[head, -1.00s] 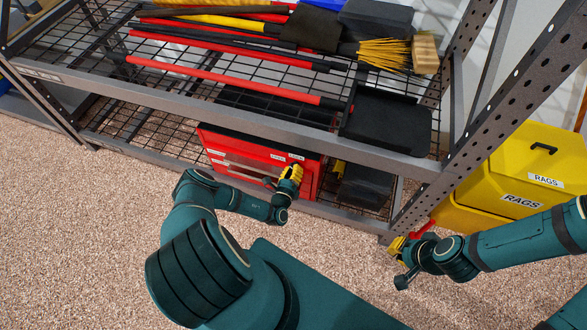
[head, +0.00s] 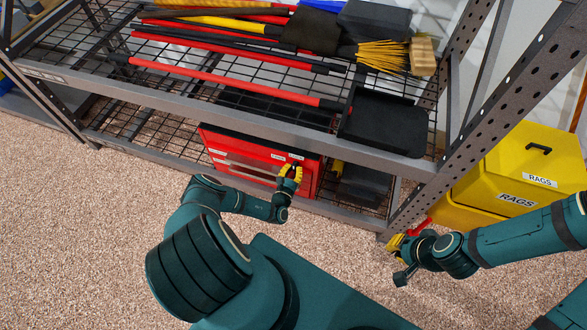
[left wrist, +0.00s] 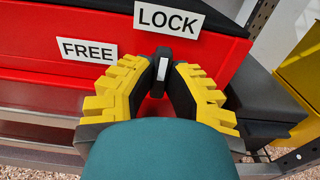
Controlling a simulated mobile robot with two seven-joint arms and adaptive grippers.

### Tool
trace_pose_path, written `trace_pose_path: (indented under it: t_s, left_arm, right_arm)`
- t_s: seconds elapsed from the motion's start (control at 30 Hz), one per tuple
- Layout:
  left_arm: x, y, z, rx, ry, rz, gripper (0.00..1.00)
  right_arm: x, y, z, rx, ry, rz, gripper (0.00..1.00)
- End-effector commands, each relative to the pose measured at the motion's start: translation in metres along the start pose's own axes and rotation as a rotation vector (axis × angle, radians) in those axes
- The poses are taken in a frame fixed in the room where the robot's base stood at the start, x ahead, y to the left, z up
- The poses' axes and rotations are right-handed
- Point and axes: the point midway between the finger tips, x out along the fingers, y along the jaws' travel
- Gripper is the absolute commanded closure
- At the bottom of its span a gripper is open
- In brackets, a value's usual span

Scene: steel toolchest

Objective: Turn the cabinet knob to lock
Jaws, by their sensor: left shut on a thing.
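The red steel toolchest (head: 225,158) sits on the lower shelf of the rack. In the left wrist view its red front (left wrist: 45,85) carries a white FREE label (left wrist: 87,51) and a white LOCK label (left wrist: 168,20). The black knob (left wrist: 162,70), with a white pointer mark, stands nearly upright and points up at the LOCK label. My left gripper (head: 290,174) is shut on the knob, one yellow-padded finger on each side. My right gripper (head: 396,244) hangs low by the rack's right post, away from the toolchest; its jaw state is unclear.
The upper wire shelf's front beam (head: 200,105) runs above the toolchest. The shelf holds long-handled tools, a broom (head: 395,52) and a black tray (head: 385,128). Yellow RAGS bins (head: 495,165) stand right of the rack. The speckled floor in front is open.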

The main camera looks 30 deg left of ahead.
Motion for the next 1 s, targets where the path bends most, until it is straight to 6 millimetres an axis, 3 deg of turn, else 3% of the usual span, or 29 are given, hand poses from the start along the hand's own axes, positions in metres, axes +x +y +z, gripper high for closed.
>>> trace_pose_path:
  t_s: [0.57,0.6,0.63,1.0]
  left_arm:
    - [0.0018,0.0004,0.0016,0.036,-0.004,0.001,1.0]
    - [0.0018,0.0005,0.0016,0.036,-0.004,0.001,0.8]
    - [0.0017,0.0004,0.0016,0.036,-0.004,0.001,0.71]
    - [0.0007,0.0004,0.0023,0.034,-0.002,0.001,0.71]
  right_arm:
    - [-0.0014,-0.0005,0.0004,0.0,-0.001,0.0,1.0]
    - [-0.0014,-0.0005,0.0004,0.0,-0.001,0.0,1.0]
    - [-0.0014,-0.0005,0.0003,0.0,-0.001,0.0,1.0]
    - [-0.0014,-0.0006,0.0002,0.0,-0.001,0.0,1.0]
